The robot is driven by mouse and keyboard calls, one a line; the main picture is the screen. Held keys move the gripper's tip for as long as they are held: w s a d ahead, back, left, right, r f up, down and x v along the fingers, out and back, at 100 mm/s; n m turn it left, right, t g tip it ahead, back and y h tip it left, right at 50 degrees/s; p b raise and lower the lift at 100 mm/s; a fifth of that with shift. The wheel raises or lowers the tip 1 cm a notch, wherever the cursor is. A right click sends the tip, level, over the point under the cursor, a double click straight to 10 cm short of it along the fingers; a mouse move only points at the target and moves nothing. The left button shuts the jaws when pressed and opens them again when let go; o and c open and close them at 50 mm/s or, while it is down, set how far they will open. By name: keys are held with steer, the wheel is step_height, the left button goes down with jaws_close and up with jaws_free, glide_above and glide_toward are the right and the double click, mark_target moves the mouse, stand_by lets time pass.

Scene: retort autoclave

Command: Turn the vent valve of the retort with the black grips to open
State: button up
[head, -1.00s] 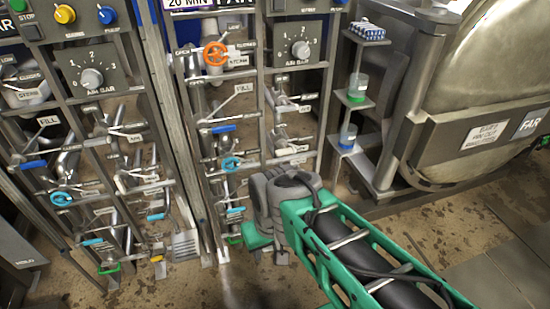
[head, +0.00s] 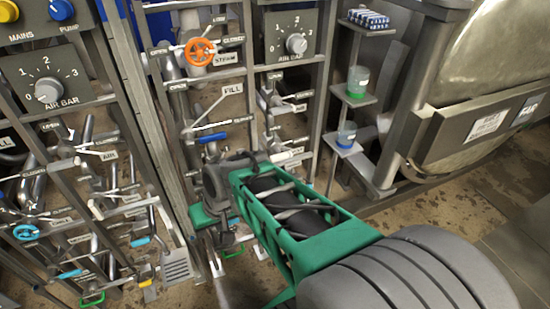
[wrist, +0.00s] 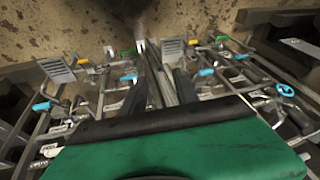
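Two upright valve panels stand in the head view, a left one and a right one. The right panel carries an orange steam wheel (head: 199,52) and a blue-gripped fill lever (head: 213,137). The left panel carries a blue wheel (head: 27,232), which also seems to show at the right of the wrist view (wrist: 285,90). I cannot make out black grips or a readable vent label. My gripper (wrist: 160,92) points at the lower pipework between the panels. Its two dark fingers look apart with nothing between them. In the head view my arm hides its fingertips and the right panel's lower valves.
Shelves with a green-capped jar (head: 357,82) and a blue jar (head: 346,135) stand right of the panels. A large steel vessel (head: 490,60) is at the far right. Low green handles (head: 93,298) sit near the floor. Stained floor (head: 400,215) is clear at right.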

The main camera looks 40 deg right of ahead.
mark_target(283, 159)
steer(key=w+d+f+m+t+y+b, duration=0.1)
steer(key=w+d+f+m+t+b, duration=0.45)
steer(key=w+d+f, duration=0.3)
steer(key=s+d+r+m+t+h+b, duration=0.1)
steer(key=d+m+t+h+b, duration=0.25)
steer(key=d+m, duration=0.6)
steer(key=s+d+r+m+t+h+b, duration=0.25)
steer(key=d+m+t+h, duration=0.2)
steer(key=d, duration=1.05)
steer(key=x, duration=0.5)
steer(key=f+b+x, duration=0.1)
steer(key=x, duration=0.1)
steer(key=shift+w+a, duration=0.35)
steer(key=shift+w+d+r, duration=0.1)
steer(key=shift+w, duration=0.3)
